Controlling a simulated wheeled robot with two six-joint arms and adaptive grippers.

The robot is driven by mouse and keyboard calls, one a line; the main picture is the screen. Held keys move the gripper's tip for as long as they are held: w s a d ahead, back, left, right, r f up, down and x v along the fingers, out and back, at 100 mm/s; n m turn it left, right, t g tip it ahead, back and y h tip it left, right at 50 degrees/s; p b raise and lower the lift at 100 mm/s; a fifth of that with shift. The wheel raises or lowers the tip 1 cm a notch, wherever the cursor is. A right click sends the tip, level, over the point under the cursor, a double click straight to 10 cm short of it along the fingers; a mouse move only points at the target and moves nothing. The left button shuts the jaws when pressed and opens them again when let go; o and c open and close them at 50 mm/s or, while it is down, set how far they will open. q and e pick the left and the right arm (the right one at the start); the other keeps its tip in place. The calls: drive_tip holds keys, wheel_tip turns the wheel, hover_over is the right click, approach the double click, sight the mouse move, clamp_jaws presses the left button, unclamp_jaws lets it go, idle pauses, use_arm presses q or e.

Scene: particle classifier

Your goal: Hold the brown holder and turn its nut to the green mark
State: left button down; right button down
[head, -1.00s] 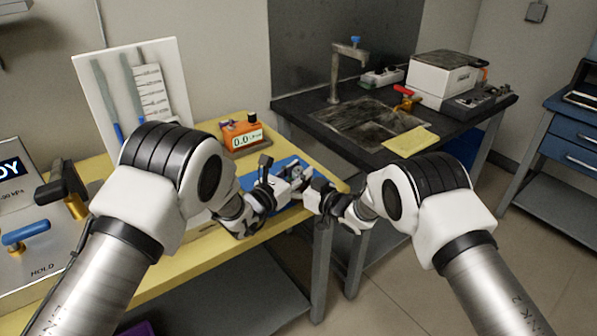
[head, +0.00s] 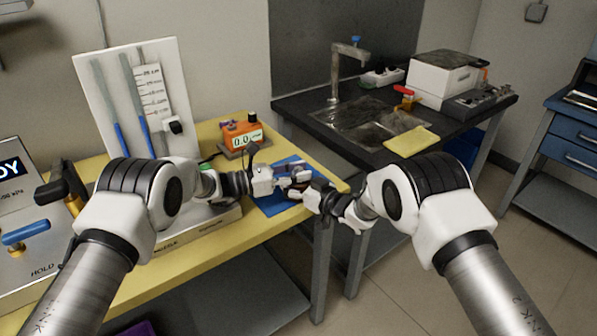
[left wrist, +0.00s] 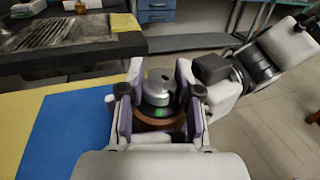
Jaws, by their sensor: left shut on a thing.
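In the left wrist view a round silver nut (left wrist: 158,88) sits upright on the brown holder (left wrist: 158,125), which shows as a brown ring below it. A green tint shows low on the metal. My left gripper (left wrist: 158,100) has a finger on either side of the nut and is shut on it. In the head view, my left gripper (head: 285,178) reaches in from the left, over a blue mat (head: 270,202). My right gripper (head: 307,196) meets it from the right, close to the holder. Its fingertips are hidden, so its grip is unclear.
An orange meter (head: 240,135) stands behind on the yellow table (head: 190,270). A white panel with tubes (head: 135,95) stands at the back left. A dark bench with a sink (head: 370,120) is behind to the right. The table's front edge is close.

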sight(297, 168)
use_arm(q)
drive_tip(key=shift+w+a+r+m+g+h, duration=0.15)
drive_tip(key=shift+m+g+h, duration=0.15)
drive_tip(key=shift+m+g, duration=0.75)
drive_tip(key=shift+g, duration=0.35)
drive_tip(key=c, duration=1)
unclamp_jaws()
drive_tip(key=shift+a, duration=0.1)
drive_tip(key=shift+c, duration=0.2)
wheel_tip(297, 168, up, 10)
